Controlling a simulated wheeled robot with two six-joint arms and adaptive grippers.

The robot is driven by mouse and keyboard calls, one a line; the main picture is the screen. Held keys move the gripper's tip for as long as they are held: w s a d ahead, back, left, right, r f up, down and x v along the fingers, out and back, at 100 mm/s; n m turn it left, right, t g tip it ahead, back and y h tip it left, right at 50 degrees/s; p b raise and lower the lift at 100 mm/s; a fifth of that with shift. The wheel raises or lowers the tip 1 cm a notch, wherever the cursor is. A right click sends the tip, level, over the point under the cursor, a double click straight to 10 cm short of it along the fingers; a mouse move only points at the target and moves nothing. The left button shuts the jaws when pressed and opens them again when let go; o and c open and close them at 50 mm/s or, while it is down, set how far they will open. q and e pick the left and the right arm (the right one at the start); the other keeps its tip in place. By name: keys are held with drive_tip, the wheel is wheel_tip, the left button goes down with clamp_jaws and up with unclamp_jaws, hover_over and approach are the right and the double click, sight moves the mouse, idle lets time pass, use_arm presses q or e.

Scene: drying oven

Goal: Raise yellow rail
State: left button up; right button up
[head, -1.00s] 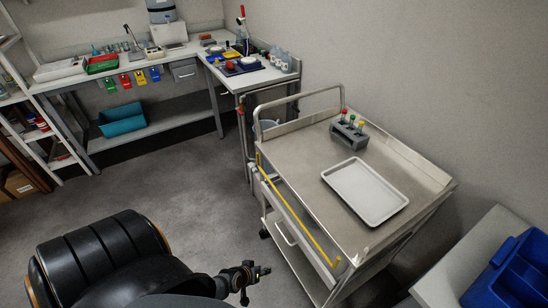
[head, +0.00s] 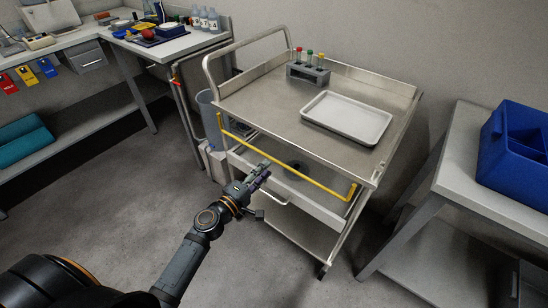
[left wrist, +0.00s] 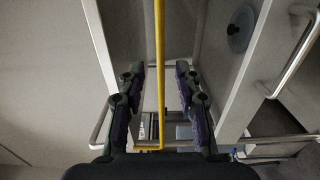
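The yellow rail (head: 312,180) is a thin bar with bent ends along the near side of the steel cart (head: 262,104), below its top edge. My left gripper (head: 266,166) is in front of the rail's middle, its fingers pointing at the cart. In the left wrist view the gripper (left wrist: 160,70) is open, and the yellow rail (left wrist: 160,40) runs between the two fingers in the picture. I see no contact, and the depth between fingers and rail is unclear. My right gripper is in neither current view.
On the cart top are a white tray (head: 347,117) and a rack (head: 308,73) with tubes. A drawer with a handle (head: 262,190) lies below the rail. A side table (head: 475,165) with a blue bin (head: 515,150) stands right. Floor (head: 120,205) at left is clear.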

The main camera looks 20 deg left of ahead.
sight(275, 160)
use_arm(q)
drive_tip(key=p+x, duration=0.1)
drive_tip(key=x, duration=0.5)
drive_tip(key=shift+w+d, duration=0.1)
drive_tip(key=shift+w, duration=0.1)
use_arm(e)
drive_tip(key=s, duration=0.3)
use_arm(q)
clamp_jaws()
